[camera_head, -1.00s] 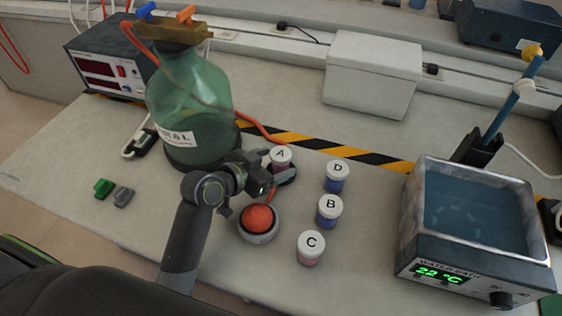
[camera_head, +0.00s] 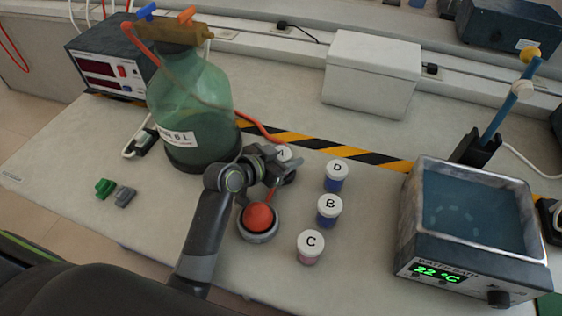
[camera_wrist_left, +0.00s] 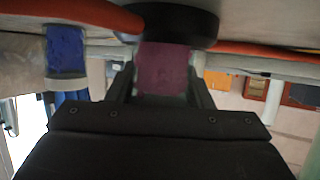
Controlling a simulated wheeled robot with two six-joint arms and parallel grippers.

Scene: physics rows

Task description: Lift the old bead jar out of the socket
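The bead jar A (camera_head: 284,153) has a white lid and stands behind my left gripper (camera_head: 277,172), which hides most of its body. In the left wrist view its purple-pink body (camera_wrist_left: 164,70) sits between the two dark fingers of my left gripper (camera_wrist_left: 163,88). The fingers lie close along both sides of the jar; whether they press on it I cannot tell. A round black socket (camera_wrist_left: 180,22) is at the jar's base, and the jar appears to be still in it. My right gripper is not in view.
Jars D (camera_head: 336,177), B (camera_head: 329,211) and C (camera_head: 310,247) stand to the right. A large green bottle (camera_head: 195,105) stands left, with an orange hose (camera_head: 258,128). A water bath (camera_head: 475,225) is far right.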

